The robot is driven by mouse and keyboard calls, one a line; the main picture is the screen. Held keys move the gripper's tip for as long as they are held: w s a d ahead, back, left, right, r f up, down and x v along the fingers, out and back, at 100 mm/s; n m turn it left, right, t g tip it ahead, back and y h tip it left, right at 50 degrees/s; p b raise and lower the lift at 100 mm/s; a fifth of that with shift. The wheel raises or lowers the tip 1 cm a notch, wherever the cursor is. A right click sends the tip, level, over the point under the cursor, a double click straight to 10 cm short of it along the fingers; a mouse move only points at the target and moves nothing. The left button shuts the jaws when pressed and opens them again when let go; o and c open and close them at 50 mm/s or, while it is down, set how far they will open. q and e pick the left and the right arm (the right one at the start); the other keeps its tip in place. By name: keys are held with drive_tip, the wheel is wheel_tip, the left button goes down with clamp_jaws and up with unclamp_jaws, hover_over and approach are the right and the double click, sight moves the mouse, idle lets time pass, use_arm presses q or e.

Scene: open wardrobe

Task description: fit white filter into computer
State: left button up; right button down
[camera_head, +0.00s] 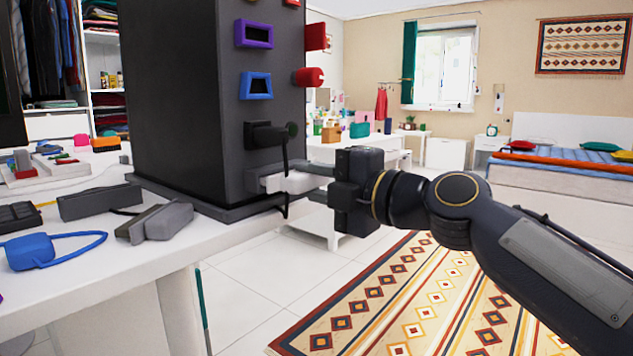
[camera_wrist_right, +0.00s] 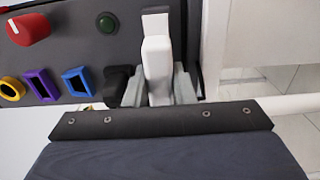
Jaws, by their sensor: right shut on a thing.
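The computer is a tall dark grey tower (camera_head: 180,95) standing on the white table at the left of the head view. Its front panel (camera_wrist_right: 65,55) also shows in the right wrist view. My right gripper (camera_head: 292,182) reaches in from the right, low at the panel. In the wrist view its grey fingers (camera_wrist_right: 160,92) are shut on the white filter (camera_wrist_right: 157,62), one on each side. The filter's far end is against or very close to the panel's lower part; how deep it sits cannot be told. My left gripper is not in view.
Coloured frames, such as a purple one (camera_head: 253,33) and a blue one (camera_head: 255,85), and a red knob (camera_head: 308,77) stick out of the panel. A black plug-like part (camera_head: 268,134) sits just above my fingers. Loose grey parts and a blue pouch (camera_head: 30,252) lie on the table.

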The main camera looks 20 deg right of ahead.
sight(315, 182)
drive_tip(key=shift+w+a, duration=0.4)
drive_tip(key=shift+w, duration=0.15)
drive_tip(key=c, duration=1.1)
unclamp_jaws()
drive_tip(key=shift+c, duration=0.2)
drive_tip(key=v, duration=0.7)
drive_tip(key=shift+s+d, duration=0.25)
drive_tip(key=shift+s, duration=0.05)
